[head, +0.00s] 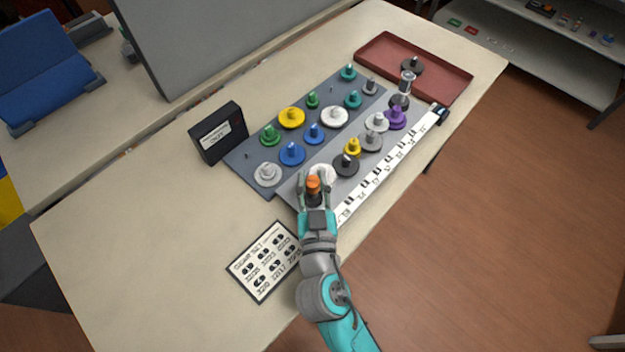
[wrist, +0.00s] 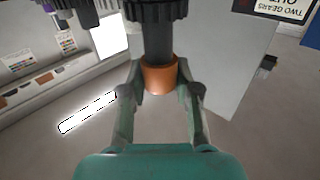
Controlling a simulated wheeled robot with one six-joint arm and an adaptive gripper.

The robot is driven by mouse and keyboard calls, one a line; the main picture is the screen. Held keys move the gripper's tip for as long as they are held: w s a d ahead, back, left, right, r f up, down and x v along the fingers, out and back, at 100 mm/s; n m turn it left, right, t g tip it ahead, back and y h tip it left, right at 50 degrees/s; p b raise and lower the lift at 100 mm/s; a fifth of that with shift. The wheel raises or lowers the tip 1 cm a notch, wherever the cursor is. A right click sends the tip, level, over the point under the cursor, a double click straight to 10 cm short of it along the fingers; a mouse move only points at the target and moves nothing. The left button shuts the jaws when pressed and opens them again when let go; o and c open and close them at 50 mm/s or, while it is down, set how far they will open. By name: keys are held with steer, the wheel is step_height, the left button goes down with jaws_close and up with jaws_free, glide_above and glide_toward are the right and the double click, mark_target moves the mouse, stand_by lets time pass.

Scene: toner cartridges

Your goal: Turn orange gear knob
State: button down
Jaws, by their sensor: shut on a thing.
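The orange gear knob (head: 313,183) stands at the near end of the front row on the grey gear board (head: 286,197). My gripper (head: 313,190) is around it, one finger on each side. In the wrist view my gripper (wrist: 159,92) is shut on the orange knob (wrist: 160,80), which joins a dark shaft and a dark toothed gear (wrist: 156,12). A white gear (head: 324,172) lies just behind the knob in the head view. The knob's underside is hidden by the fingers.
Several coloured gears, such as a blue one (head: 292,154) and a yellow one (head: 291,118), crowd the board. A black box (head: 217,134) stands at left, a printed card (head: 264,262) lies in front, and a red tray (head: 455,82) sits at the back right. The left tabletop is clear.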

steer(key=shift+n+y, duration=0.4)
steer(key=shift+y, duration=0.2)
steer(key=c, duration=0.8)
jaws_free()
steer(key=v, duration=1.2)
steer(key=shift+r, duration=0.15)
